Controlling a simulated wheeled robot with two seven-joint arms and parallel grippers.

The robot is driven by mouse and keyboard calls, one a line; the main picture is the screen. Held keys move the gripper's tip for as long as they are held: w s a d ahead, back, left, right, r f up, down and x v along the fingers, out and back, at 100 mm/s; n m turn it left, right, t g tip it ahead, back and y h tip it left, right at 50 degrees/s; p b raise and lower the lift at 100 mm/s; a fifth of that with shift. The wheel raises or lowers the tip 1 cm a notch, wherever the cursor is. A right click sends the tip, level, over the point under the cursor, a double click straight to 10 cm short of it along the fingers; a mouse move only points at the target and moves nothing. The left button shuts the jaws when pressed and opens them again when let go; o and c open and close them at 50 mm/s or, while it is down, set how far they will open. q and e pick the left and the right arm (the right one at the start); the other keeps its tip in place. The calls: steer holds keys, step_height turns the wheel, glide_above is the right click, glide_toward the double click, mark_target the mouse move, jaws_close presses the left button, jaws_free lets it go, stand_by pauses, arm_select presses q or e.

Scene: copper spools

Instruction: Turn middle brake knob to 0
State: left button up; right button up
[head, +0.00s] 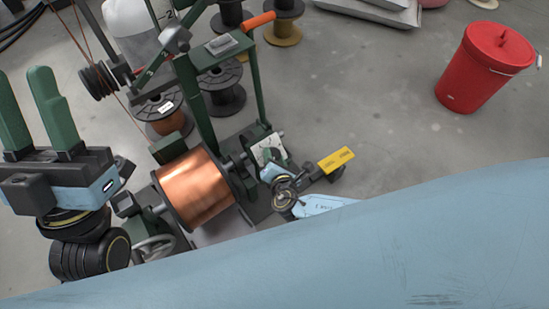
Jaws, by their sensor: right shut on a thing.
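The green winding machine (190,95) stands left of centre and bears a large copper spool (195,188). My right gripper (268,152) is small in the view, at a pale plate on the machine's side, just right of the copper spool. It is shut on the brake knob, which is mostly hidden by the gripper and wrist. The knob's pointer and scale are too small to read. My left gripper (32,115) is close to the camera at the left edge. Its two green fingers point up, apart, with bare floor between them.
A yellow label plate (337,160) sticks out beside my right wrist. A black spool (225,97) and a smaller copper-wound spool (162,112) stand behind the machine. An orange handle (260,19) rises above. A red lidded bin (484,70) stands right. The floor between is clear.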

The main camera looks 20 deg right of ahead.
stand_by(0.3)
steer(key=o, duration=1)
steer(key=shift+c, duration=0.2)
